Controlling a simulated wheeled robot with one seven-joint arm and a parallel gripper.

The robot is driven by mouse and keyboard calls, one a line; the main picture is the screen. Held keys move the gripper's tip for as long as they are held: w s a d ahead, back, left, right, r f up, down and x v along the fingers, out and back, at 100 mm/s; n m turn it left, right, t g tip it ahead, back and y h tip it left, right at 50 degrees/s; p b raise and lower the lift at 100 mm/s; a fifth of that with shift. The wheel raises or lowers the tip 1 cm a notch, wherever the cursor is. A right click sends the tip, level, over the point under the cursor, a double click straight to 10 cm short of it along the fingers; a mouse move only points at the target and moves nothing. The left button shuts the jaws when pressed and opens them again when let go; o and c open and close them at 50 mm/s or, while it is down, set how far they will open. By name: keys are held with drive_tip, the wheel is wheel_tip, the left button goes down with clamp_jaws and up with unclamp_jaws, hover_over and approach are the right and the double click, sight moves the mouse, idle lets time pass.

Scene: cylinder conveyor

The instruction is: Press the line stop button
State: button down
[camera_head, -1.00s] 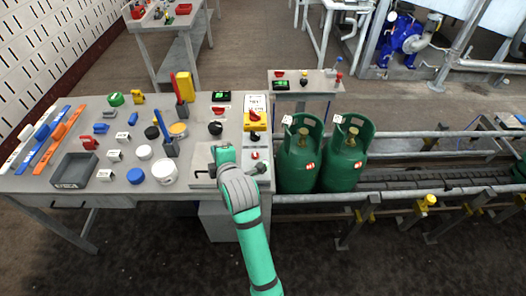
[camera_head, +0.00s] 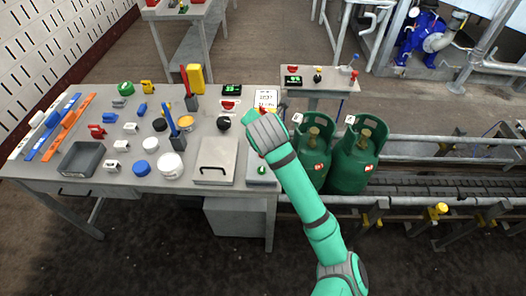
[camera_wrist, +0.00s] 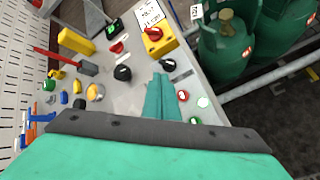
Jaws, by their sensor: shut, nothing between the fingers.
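My gripper (camera_wrist: 163,88) shows in the wrist view with its teal fingers together and empty. It is over the button panel at the table's right end. A small red button (camera_wrist: 184,95) is just right of the fingers. A white button (camera_wrist: 203,102) and a green button (camera_wrist: 194,121) are beside it. A black knob (camera_wrist: 168,65) is beyond the fingertips, and a yellow box with a red knob (camera_wrist: 153,34) is farther off. I cannot read which one is the line stop. In the head view my wrist hides the fingers and most of the panel; the green button (camera_head: 262,171) shows.
Two green gas cylinders (camera_head: 313,150) (camera_head: 354,158) stand on the conveyor (camera_head: 420,185), close to the right of my arm. The table (camera_head: 110,185) holds several small parts, a grey bin (camera_head: 82,159) and a grey plate with a handle (camera_head: 215,160). A second black knob (camera_wrist: 122,73) is left of the fingers.

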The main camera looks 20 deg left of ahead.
wheel_tip(320, 180, down, 8)
drive_tip(key=shift+s+r, duration=0.15)
drive_tip(key=shift+r, duration=0.1)
drive_tip(key=shift+f, duration=0.6)
drive_tip(key=shift+a, duration=0.1)
drive_tip(key=shift+d, duration=0.25)
idle(0.3)
drive_tip(key=shift+a, duration=0.15)
idle(0.4)
idle(0.4)
